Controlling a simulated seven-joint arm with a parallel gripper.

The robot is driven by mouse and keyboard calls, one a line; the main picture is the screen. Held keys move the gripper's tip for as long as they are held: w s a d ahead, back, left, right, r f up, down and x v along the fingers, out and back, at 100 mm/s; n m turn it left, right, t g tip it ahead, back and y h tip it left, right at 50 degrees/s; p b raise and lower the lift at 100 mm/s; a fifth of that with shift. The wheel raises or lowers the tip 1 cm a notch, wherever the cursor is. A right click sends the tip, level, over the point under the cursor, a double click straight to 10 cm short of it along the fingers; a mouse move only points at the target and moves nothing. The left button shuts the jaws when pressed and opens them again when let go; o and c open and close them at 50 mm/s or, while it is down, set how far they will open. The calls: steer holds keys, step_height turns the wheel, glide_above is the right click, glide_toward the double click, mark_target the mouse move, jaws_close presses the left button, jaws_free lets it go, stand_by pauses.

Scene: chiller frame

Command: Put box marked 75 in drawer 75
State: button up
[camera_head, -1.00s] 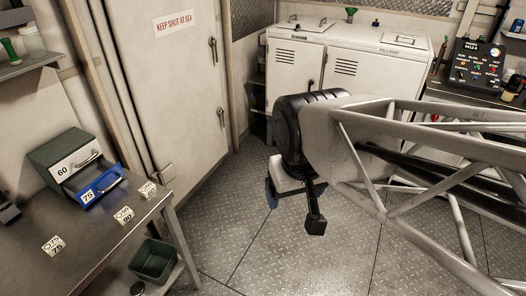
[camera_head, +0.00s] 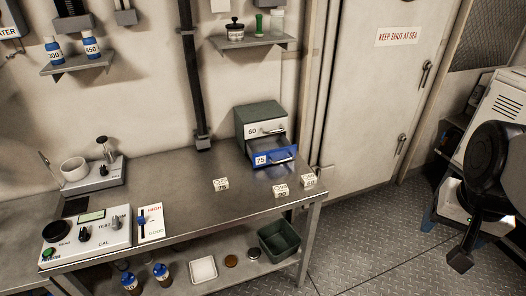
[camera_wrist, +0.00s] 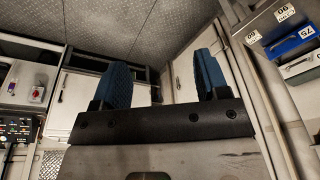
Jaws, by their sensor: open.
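The box marked 75 (camera_head: 220,184) is a small white block on the metal bench, left of and in front of the drawer unit. Drawer 75 (camera_head: 273,157) has a blue front and stands pulled out below drawer 60 (camera_head: 264,129) in the green cabinet. Its blue front also shows at the upper right of the wrist view (camera_wrist: 290,42). My gripper (camera_head: 447,241) is at the right edge of the head view, off the bench and far from the box. In the wrist view my gripper (camera_wrist: 163,82) has its blue pads apart with nothing between them.
A box marked 90 (camera_head: 282,191) and a box marked 60 (camera_head: 308,181) sit near the bench's right end. A meter panel (camera_head: 86,236) stands at the bench's left. A green bin (camera_head: 279,239) is on the lower shelf. Open floor lies between bench and arm.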

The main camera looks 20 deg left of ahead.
steer(key=w+a+m, duration=0.2)
steer(key=w+a, duration=0.9)
steer(key=w, duration=0.1)
steer(key=m+g, duration=0.2)
steer(key=m, duration=0.4)
glide_above(221, 182)
steer(key=f, duration=2.4)
steer(key=shift+w+d+f, duration=0.1)
steer(key=shift+d+f, duration=0.05)
steer(key=shift+d, duration=0.1)
steer(key=shift+a+f, duration=0.15)
steer(key=shift+a, duration=0.15)
steer(key=shift+f, duration=0.1)
steer(key=shift+f, duration=1.2)
steer(key=shift+f, duration=0.1)
